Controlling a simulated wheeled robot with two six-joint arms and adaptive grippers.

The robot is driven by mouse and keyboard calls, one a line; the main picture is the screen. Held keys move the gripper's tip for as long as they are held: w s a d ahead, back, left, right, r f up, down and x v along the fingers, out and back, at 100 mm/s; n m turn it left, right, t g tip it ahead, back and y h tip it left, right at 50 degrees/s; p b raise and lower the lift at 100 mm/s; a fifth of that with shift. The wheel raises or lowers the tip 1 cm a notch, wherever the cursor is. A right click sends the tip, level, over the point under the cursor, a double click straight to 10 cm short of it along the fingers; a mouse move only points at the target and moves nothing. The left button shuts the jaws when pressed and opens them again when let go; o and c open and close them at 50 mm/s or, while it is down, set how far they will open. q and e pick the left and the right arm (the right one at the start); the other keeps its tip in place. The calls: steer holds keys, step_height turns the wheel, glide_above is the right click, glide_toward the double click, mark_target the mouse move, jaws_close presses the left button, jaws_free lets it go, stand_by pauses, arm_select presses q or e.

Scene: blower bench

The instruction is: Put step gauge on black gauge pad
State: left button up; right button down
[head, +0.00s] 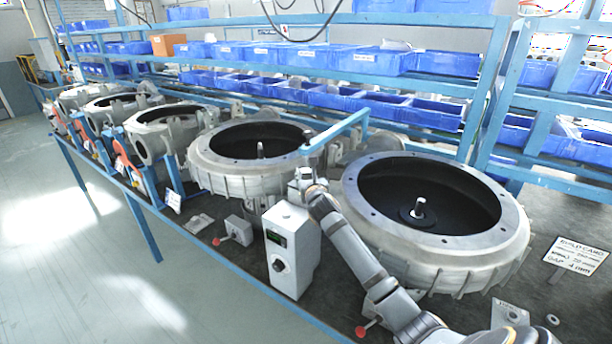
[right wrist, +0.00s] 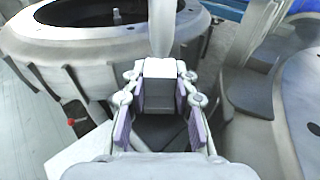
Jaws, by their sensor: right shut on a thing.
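My right gripper (head: 306,178) is in the middle of the head view, above the bench and behind the top of a white box. In the right wrist view the right gripper (right wrist: 160,95) has its purple-lined fingers on both sides of a pale grey block with a darker front face. The block, which looks like the step gauge (right wrist: 160,70), is held between them. A flat grey upright piece rises behind or from it; I cannot tell which. I cannot pick out the black gauge pad with certainty in either view. My left gripper is out of view.
A large round blower casing (head: 255,168) stands left of the gripper, another casing (head: 436,205) right. The white box (head: 291,248) with a small display stands in front. A blue bar (head: 340,132) reaches over between the casings. Blue bins (head: 375,62) fill the rack behind.

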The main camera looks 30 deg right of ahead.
steer(key=shift+f, duration=0.1)
steer(key=c, duration=1.1)
jaws_free()
steer(key=shift+f, duration=0.1)
steer(key=shift+o, duration=0.2)
steer(key=shift+s+a, duration=0.1)
steer(key=shift+s, duration=0.05)
steer(key=b+v, duration=0.2)
steer(key=v, duration=0.9)
steer(key=shift+s+r, duration=0.2)
steer(key=shift+s, duration=0.1)
steer(key=shift+a, duration=0.15)
